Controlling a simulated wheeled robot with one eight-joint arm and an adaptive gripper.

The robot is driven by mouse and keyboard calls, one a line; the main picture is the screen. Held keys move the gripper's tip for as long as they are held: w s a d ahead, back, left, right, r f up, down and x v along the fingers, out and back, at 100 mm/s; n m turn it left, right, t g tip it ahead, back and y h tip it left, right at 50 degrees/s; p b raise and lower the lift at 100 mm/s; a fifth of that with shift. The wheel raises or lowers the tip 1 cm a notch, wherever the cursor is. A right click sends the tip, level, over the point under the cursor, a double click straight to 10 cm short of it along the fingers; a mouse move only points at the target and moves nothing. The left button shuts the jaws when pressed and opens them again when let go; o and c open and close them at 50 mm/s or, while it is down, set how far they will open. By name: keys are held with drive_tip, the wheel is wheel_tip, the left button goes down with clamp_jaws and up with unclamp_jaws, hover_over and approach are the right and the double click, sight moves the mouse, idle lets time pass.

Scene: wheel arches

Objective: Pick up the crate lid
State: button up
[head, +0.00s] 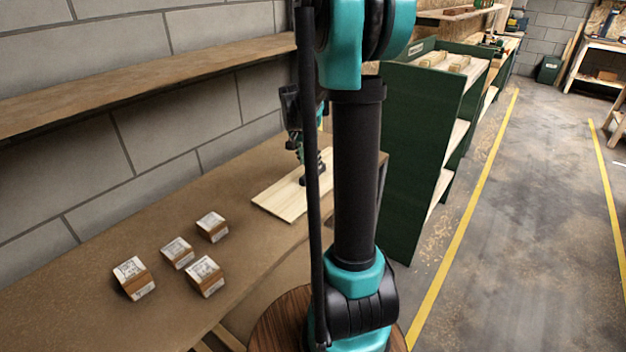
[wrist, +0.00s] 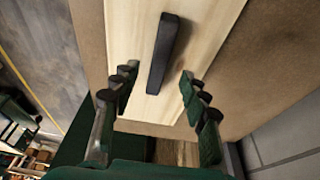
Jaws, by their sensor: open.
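The crate lid is a pale wooden board (head: 281,199) lying flat on the brown bench, partly hidden behind my arm in the head view. In the wrist view the lid (wrist: 205,50) has a dark bar handle (wrist: 163,55) on top. My gripper (wrist: 157,86) is open, with one finger on each side of the handle's near end. A gap shows between the handle and each finger. In the head view my gripper (head: 308,165) is over the lid and partly hidden by my arm. I cannot tell how high the fingertips are above the lid.
Several small white-and-brown boxes (head: 178,252) stand on the bench (head: 75,292) left of the lid. A wooden shelf (head: 130,85) runs along the block wall above. A green shelf unit (head: 415,150) stands right of the bench. The floor beyond, with yellow lines, is open.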

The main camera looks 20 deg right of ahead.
sight(313, 170)
drive_tip(key=shift+x, duration=2.25)
drive_tip(key=shift+d, duration=0.15)
clamp_jaws()
